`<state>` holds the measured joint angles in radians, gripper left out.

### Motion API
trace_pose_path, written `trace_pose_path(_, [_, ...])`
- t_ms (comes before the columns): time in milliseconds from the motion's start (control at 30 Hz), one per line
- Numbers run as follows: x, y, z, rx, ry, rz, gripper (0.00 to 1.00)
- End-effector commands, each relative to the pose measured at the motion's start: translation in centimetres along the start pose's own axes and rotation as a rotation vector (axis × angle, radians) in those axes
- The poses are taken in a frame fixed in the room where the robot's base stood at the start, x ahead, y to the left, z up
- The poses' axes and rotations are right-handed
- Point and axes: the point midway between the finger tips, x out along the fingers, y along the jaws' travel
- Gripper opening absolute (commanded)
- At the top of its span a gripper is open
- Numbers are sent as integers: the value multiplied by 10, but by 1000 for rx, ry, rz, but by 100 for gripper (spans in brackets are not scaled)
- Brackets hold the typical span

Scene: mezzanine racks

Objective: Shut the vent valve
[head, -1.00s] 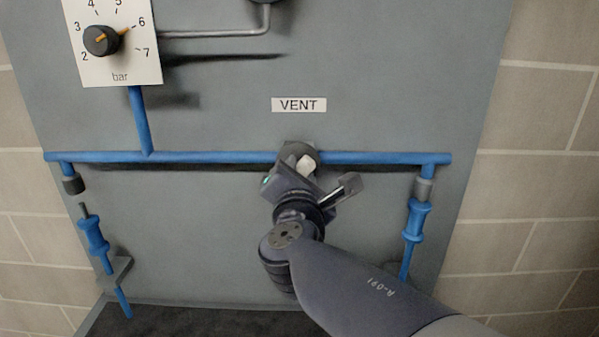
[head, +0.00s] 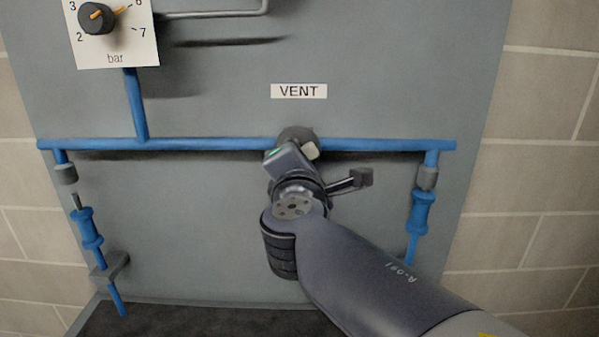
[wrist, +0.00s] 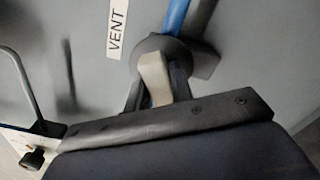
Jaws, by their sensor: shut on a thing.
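The vent valve has a dark round body (head: 297,134) on the blue horizontal pipe, just below the white VENT label (head: 299,91). Its short cream lever (head: 310,151) points down and slightly right of the body in the head view. In the wrist view the cream lever (wrist: 154,75) stands out in front of the dark valve body (wrist: 176,48), between my dark fingers. My gripper (wrist: 158,92) is shut on the lever. In the head view my gripper (head: 290,158) covers part of the valve, and its fingertips are mostly hidden.
A bar dial with a dark knob (head: 96,18) and orange pointer is at upper left. The blue pipe (head: 210,144) runs across the grey panel (head: 200,220). A blue-handled hose end hangs at left (head: 88,232) and another at right (head: 420,215). Blockwork flanks the panel.

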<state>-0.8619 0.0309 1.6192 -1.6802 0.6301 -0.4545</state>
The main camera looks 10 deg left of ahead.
Motion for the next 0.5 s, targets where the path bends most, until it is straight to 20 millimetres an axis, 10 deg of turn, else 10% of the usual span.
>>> trace_pose_path(500, [0, -6, -3, 434, -1, 1, 0])
